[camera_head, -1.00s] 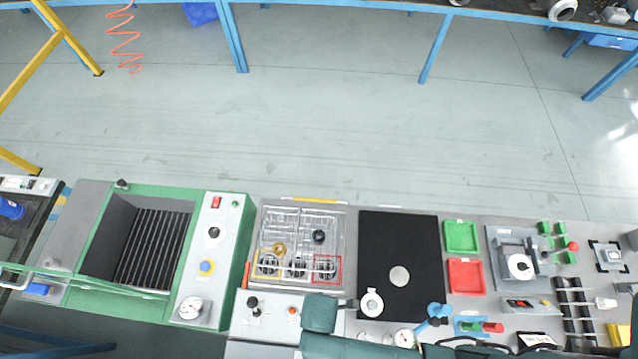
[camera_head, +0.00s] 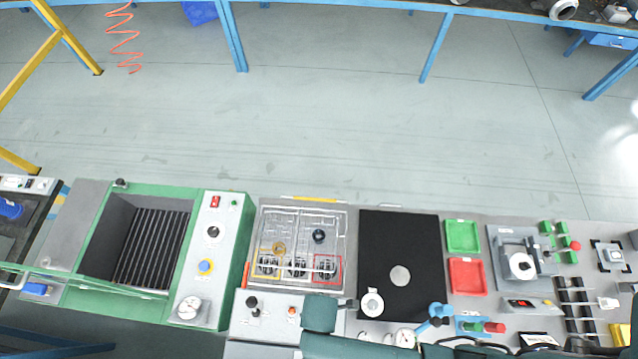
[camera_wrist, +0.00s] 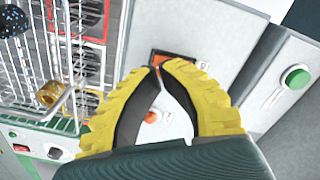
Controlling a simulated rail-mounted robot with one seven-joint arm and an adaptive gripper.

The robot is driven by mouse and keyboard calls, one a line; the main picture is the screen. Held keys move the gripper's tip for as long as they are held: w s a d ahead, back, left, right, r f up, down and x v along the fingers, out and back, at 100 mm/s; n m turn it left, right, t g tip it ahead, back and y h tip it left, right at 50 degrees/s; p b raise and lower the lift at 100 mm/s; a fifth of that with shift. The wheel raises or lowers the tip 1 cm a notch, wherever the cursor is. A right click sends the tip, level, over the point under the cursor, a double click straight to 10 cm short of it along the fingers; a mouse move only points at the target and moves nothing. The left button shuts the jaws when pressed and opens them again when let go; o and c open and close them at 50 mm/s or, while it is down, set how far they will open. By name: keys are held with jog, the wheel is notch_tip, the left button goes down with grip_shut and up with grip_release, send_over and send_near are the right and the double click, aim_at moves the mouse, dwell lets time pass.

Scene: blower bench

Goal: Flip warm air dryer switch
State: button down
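In the wrist view, my gripper (camera_wrist: 160,67) has two curved yellow fingers with dark inner pads. An orange button (camera_wrist: 151,117) shows between the fingers, and in the head view on the front panel (camera_head: 270,322) as an orange spot (camera_head: 292,311). In the head view my arm hides the gripper and switch.
A wire basket tray (camera_head: 300,214) with a gold part (camera_wrist: 50,93) and several dark parts is beside the panel. A green button (camera_wrist: 297,77) sits to the right in the wrist view. The green-framed machine (camera_head: 240,255) stands left, with a red switch (camera_head: 215,201).

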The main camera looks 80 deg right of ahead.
jog(key=shift+f+b, duration=0.5)
jog(key=shift+f, duration=0.4)
dwell(0.3)
notch_tip(320, 180, up, 7)
jog(key=p, duration=0.7)
dwell(0.4)
